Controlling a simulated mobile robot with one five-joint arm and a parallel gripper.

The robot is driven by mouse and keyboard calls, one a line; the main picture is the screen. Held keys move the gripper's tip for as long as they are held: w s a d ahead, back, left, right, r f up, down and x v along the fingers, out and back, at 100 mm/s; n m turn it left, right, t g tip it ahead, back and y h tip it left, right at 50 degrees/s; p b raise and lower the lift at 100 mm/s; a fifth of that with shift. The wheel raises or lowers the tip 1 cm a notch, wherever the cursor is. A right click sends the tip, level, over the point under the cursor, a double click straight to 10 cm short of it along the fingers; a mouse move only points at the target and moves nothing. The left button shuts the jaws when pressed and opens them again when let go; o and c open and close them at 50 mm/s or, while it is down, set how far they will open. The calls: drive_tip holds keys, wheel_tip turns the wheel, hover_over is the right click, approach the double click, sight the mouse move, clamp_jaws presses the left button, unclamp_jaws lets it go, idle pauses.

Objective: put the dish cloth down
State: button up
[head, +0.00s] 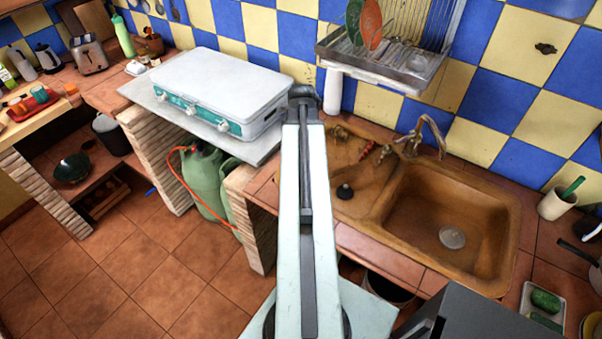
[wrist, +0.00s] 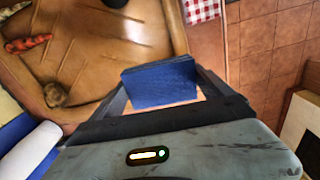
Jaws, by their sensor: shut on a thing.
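A dark blue folded piece (wrist: 160,82), which looks like the dish cloth, is held between the fingers of my gripper (wrist: 162,76) in the wrist view. The gripper is shut on it. A strip of orange surface shows just below the cloth. I cannot tell whether the cloth touches anything beneath. In the head view my arm runs up the middle and hides the gripper and cloth.
The brown sink (head: 450,230) lies right of my arm, with a brass tap (head: 425,135). A white stove (head: 215,90) stands at left, with a green gas bottle (head: 205,180) below. A red-and-white checked cloth (wrist: 200,10) shows in the wrist view.

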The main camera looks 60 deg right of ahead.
drive_tip(key=shift+n, duration=0.4)
drive_tip(key=d, duration=0.4)
drive_tip(key=shift+d+r, duration=0.1)
drive_tip(key=shift+r, duration=0.05)
drive_tip(key=shift+s+d, duration=0.1)
drive_tip(key=f+b, duration=1)
drive_tip(key=shift+a+f, duration=0.2)
drive_tip(key=shift+f, duration=0.05)
drive_tip(key=o, duration=1.1)
drive_tip(key=shift+r, duration=0.1)
drive_tip(key=shift+c, duration=0.2)
drive_tip(key=shift+r, duration=0.1)
wheel_tip(320, 180, up, 12)
drive_tip(key=p, duration=1.2)
drive_tip(key=shift+r+p, duration=0.2)
drive_tip(key=shift+p, duration=0.1)
drive_tip(key=shift+f, duration=0.1)
